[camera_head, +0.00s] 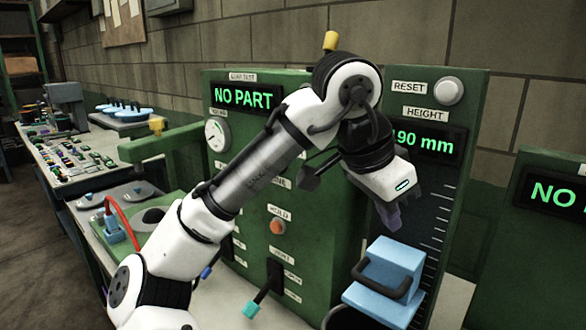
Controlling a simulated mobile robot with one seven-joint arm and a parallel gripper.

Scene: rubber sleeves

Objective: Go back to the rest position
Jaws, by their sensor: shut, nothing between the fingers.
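My white and grey arm reaches up and across the middle of the view. The arm hides part of the panel's lettering.
The panel's left display (247,96) reads "NO PART" and the height display (424,140) ends in "90 mm". A gauge, an orange-red button (278,227) and a teal-tipped lever (252,309) are on the front. A bench (85,165) with small parts stands at left.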

